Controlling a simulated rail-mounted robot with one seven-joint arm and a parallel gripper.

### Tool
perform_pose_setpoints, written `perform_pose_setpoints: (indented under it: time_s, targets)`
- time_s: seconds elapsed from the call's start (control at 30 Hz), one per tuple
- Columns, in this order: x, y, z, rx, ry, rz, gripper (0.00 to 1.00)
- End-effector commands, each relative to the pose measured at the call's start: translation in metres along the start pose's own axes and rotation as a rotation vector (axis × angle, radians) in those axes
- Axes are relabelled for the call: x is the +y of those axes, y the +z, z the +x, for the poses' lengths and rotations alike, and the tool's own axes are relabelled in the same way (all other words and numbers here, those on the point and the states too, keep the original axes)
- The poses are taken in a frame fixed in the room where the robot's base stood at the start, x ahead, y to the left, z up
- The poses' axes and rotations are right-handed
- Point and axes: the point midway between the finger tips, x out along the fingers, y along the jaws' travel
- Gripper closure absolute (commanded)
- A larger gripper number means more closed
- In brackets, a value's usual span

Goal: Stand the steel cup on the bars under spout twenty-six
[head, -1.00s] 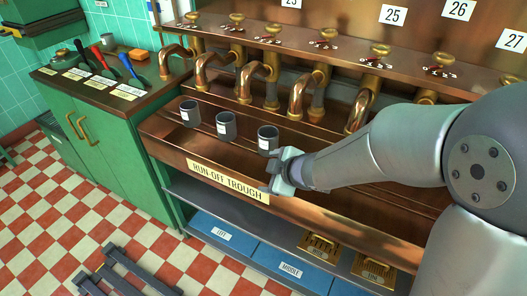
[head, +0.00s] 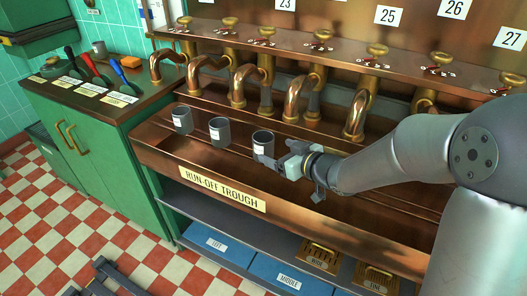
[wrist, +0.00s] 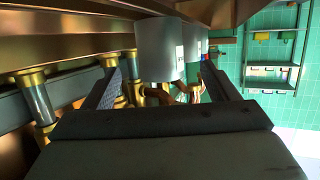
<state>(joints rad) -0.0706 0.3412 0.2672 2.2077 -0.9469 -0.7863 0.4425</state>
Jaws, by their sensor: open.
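Three grey cups with white labels stand upright in a row on the trough bars: left (head: 182,119), middle (head: 220,131) and right (head: 263,144). They look alike; I cannot tell which is the steel cup. My gripper (head: 272,160) is open at the right cup's right side, low near the bars. In the wrist view the nearest cup (wrist: 158,48) shows between and beyond the spread fingers (wrist: 161,70); a second cup shows behind it. Contact cannot be told. The sign 26 (head: 453,8) hangs above a valve (head: 439,60); the pipe below is partly hidden by my arm.
A row of curved copper spouts (head: 298,95) hangs close behind the cups. The copper trough (head: 160,153) has a raised front wall. Bars right of my gripper are largely hidden by my arm.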

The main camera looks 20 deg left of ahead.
Motion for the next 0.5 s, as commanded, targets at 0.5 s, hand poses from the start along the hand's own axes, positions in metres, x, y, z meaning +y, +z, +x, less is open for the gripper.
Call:
perform_pose_setpoints:
  time_s: [0.5]
  targets:
    - [-0.002,0.0,0.059,-0.001,-0.002,-0.002,0.19]
